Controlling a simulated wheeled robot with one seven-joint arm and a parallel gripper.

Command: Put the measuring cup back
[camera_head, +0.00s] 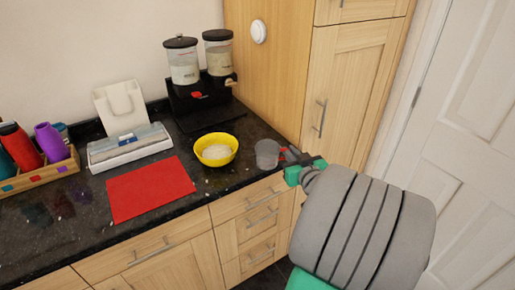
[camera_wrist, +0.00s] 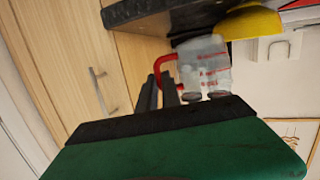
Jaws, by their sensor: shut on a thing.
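The measuring cup (camera_head: 267,153) is clear with a red handle. It is at the right end of the dark counter, just right of the yellow bowl (camera_head: 215,149), which holds pale grains. My gripper (camera_head: 289,155) is shut on the cup's red handle. In the wrist view the cup (camera_wrist: 206,65) shows red markings, and my gripper's dark fingers (camera_wrist: 158,92) are at the handle. The yellow bowl (camera_wrist: 250,22) is behind it. I cannot tell whether the cup touches the counter.
A dispenser with two canisters (camera_head: 197,105) stands at the back by the tall wooden cabinet (camera_head: 340,95). A red mat (camera_head: 150,188) lies left of the bowl. A white and blue box (camera_head: 128,148) and a wooden rack of bottles (camera_head: 42,178) stand farther left.

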